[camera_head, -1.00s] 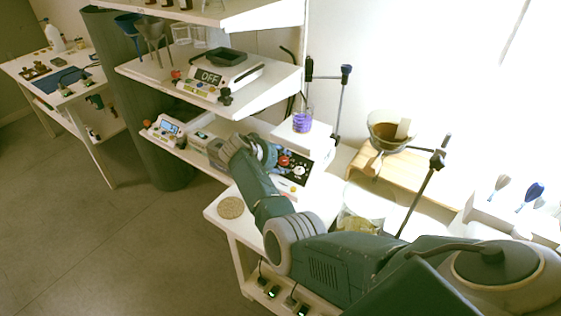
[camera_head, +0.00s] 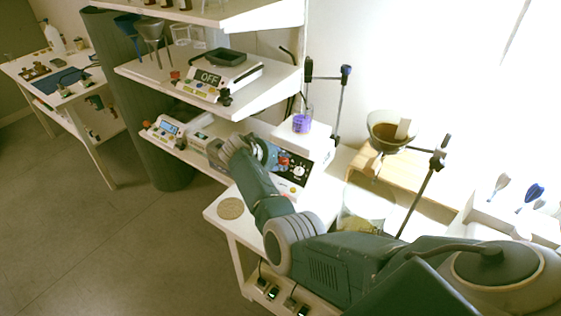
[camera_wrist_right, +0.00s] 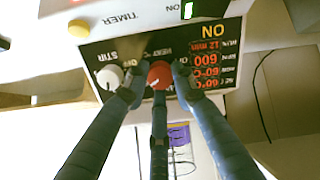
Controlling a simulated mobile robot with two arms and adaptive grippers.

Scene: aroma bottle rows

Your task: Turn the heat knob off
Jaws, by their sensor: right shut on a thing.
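A hotplate stirrer (camera_head: 312,152) stands on the shelf near the centre of the head view, with a beaker of purple liquid (camera_head: 302,123) on top. In the wrist view its panel appears upside down. The red heat knob (camera_wrist_right: 160,72) sits between my right gripper's (camera_wrist_right: 158,84) fingers, which are closed on it. The white stir knob (camera_wrist_right: 108,77) is beside it, apart from the fingers. The lit display (camera_wrist_right: 212,58) reads ON, with red figures. In the head view my right gripper (camera_head: 272,155) is at the panel. My left gripper is not in view.
Another device with an OFF display (camera_head: 208,77) stands on the shelf above. A small instrument (camera_head: 168,128) stands left of my arm. A round cork mat (camera_head: 231,208) lies on the lower table. A stand holds a funnel of brown liquid (camera_head: 388,132) on the right.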

